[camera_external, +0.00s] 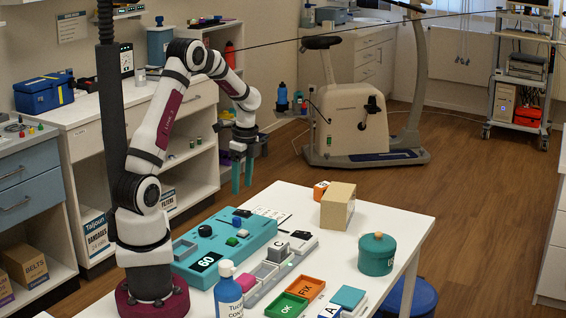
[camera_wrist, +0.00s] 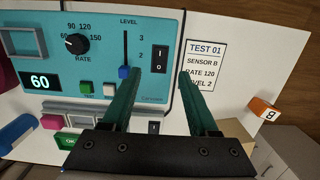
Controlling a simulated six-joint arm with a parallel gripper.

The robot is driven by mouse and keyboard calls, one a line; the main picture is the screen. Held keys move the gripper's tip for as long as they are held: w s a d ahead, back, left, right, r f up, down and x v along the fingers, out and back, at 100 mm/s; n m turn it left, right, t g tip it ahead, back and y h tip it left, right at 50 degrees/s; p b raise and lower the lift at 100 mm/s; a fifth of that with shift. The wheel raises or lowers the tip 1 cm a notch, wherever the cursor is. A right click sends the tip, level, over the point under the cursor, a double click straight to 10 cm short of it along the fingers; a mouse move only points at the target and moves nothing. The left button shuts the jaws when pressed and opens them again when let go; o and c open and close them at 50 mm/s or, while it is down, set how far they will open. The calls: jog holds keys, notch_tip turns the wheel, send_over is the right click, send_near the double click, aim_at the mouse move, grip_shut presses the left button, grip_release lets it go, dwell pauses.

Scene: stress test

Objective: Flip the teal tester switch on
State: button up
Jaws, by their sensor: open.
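The teal tester (camera_wrist: 100,55) lies on the white table; it also shows in the external view (camera_external: 262,225). In the wrist view it carries a black rate knob (camera_wrist: 77,44), a blue level slider (camera_wrist: 125,72), a lit display reading 60 (camera_wrist: 40,81) and a black rocker switch (camera_wrist: 160,59) marked I and O. I cannot tell which side of the rocker is pressed. My gripper (camera_external: 242,188) is open and empty, pointing down above the far side of the tester. In the wrist view my gripper (camera_wrist: 172,75) has its left fingertip beside the switch, apparently above it.
A printed card (camera_wrist: 206,63) lies beside the tester. A second black switch (camera_wrist: 154,127) sits on a grey strip. A cardboard box (camera_external: 338,206), a teal lidded pot (camera_external: 377,255), a blue bottle (camera_external: 228,294) and green and orange trays (camera_external: 306,288) stand on the table.

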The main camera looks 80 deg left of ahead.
notch_tip(320, 180, up, 8)
jog(key=shift+w+d+r, duration=0.25)
jog(key=shift+d, duration=0.05)
jog(key=s+d+r+n, duration=0.1)
jog(key=s+d+r, duration=0.15)
jog(key=d, duration=0.85)
jog(key=s+d+r+n, duration=0.15)
jog(key=s+d, duration=0.25)
jog(key=d, duration=0.7)
jog(key=s+d+f+y, duration=0.1)
jog(key=s+d+f, duration=0.1)
jog(key=s+d, duration=0.3)
jog(key=s+n, duration=0.1)
jog(key=s, duration=0.2)
jog(key=shift+d+f+t, duration=0.25)
jog(key=shift+f+t, duration=0.05)
jog(key=shift+f, duration=0.05)
